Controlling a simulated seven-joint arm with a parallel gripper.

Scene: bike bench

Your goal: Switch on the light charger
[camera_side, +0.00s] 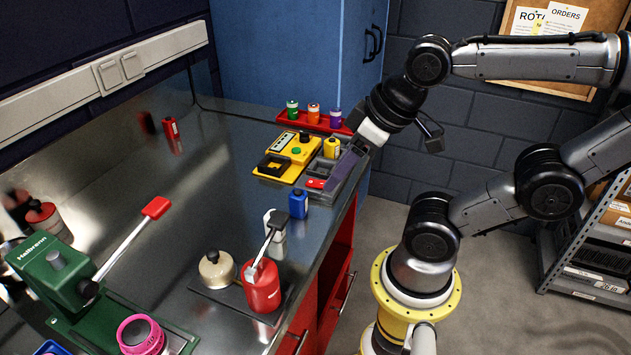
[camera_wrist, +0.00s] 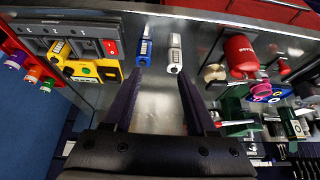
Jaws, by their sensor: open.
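Two charger-like units lie side by side on the bench. The grey unit (camera_side: 311,183) has a red switch (camera_side: 316,183), which also shows in the wrist view (camera_wrist: 110,47). The yellow unit (camera_side: 283,162) has a green button (camera_side: 296,150) and a black socket. I cannot tell which is the light charger. A yellow battery-like block (camera_side: 332,147) stands at the grey unit. My gripper (camera_side: 343,180) is open and empty, over the bench edge beside the grey unit, partly hiding it. In the wrist view its fingers (camera_wrist: 160,75) point toward bare bench.
A blue block (camera_side: 298,204) and a white block (camera_side: 275,230) stand in front of the units. A red tray (camera_side: 318,122) with small bottles is behind. A red canister (camera_side: 262,287) and a green machine (camera_side: 60,280) are nearer the camera. Mid-bench is mostly clear.

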